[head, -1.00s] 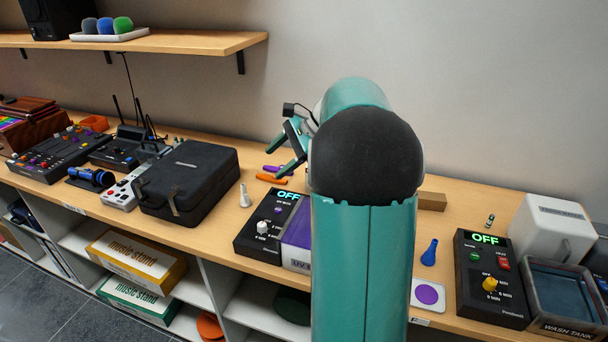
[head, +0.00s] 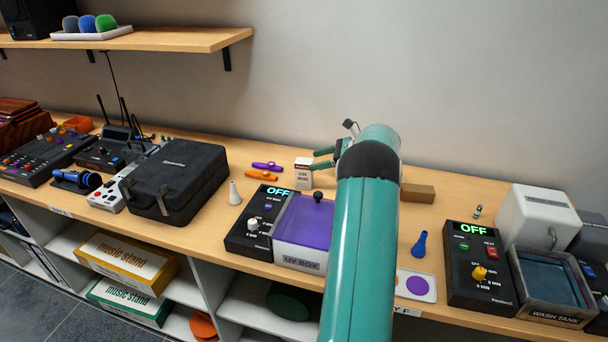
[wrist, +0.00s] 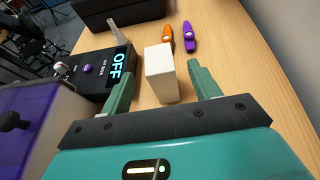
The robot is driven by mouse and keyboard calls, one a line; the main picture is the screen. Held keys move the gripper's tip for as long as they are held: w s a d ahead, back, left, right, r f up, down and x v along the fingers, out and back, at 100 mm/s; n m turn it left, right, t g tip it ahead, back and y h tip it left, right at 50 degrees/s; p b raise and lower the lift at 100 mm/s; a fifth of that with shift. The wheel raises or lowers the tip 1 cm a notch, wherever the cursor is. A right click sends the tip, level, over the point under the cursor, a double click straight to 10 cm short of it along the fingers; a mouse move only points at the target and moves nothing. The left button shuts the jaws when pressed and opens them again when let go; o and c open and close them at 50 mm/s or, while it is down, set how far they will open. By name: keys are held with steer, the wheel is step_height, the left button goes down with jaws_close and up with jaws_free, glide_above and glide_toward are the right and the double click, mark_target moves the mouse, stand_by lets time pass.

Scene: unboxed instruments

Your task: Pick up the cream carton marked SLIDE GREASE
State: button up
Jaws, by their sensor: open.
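The cream carton (head: 303,174) stands upright on the wooden bench, with small dark print on its front too small to read fully. In the wrist view the carton (wrist: 161,75) is a plain pale block between the two green fingers, with gaps on both sides. My gripper (head: 320,159) is open and empty, its fingers just right of the carton in the head view. In the wrist view my gripper (wrist: 159,60) shows both fingers spread. Whether the fingertips reach past the carton's near face is hard to tell.
The UV box (head: 304,222) with its purple lid and black OFF control panel (head: 257,222) stands in front of the carton. Orange (head: 261,175) and purple (head: 267,166) kazoo-like pieces lie to its left. A brown block (head: 418,193) lies right of my arm.

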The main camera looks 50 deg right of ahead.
mark_target(299, 165)
steer(key=x, duration=0.7)
steer(key=shift+w+a+f, duration=0.1)
steer(key=shift+f, duration=0.1)
steer(key=c, duration=1.1)
steer(key=shift+r, duration=0.1)
